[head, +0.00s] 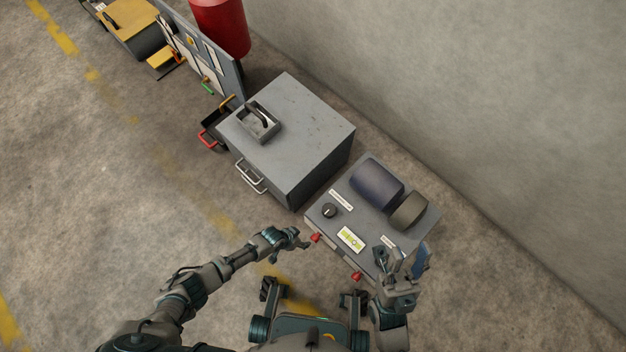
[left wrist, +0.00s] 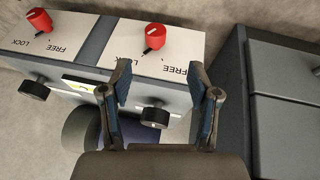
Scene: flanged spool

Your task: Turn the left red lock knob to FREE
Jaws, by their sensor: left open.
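The left red lock knob (head: 315,237) is on the near side of the grey spool console (head: 322,226). In the left wrist view this knob (left wrist: 155,37) sits between LOCK and FREE labels; its dark pointer leans toward LOCK. My left gripper (head: 302,239) is open and empty, close to the knob and apart from it. Its two fingers (left wrist: 160,80) stand in front of the panel below the knob in the wrist view. The other red knob (head: 356,276) is further right; it also shows in the wrist view (left wrist: 40,22). My right gripper (head: 398,262) is over the console's right end; its finger opening is unclear.
A dark blue roller (head: 377,184) and an olive roller (head: 408,210) lie on the console, with a black dial (head: 329,210). A grey cabinet (head: 292,135) stands left of it. In the wrist view a black knob (left wrist: 154,116) is behind the fingers. Open floor lies left.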

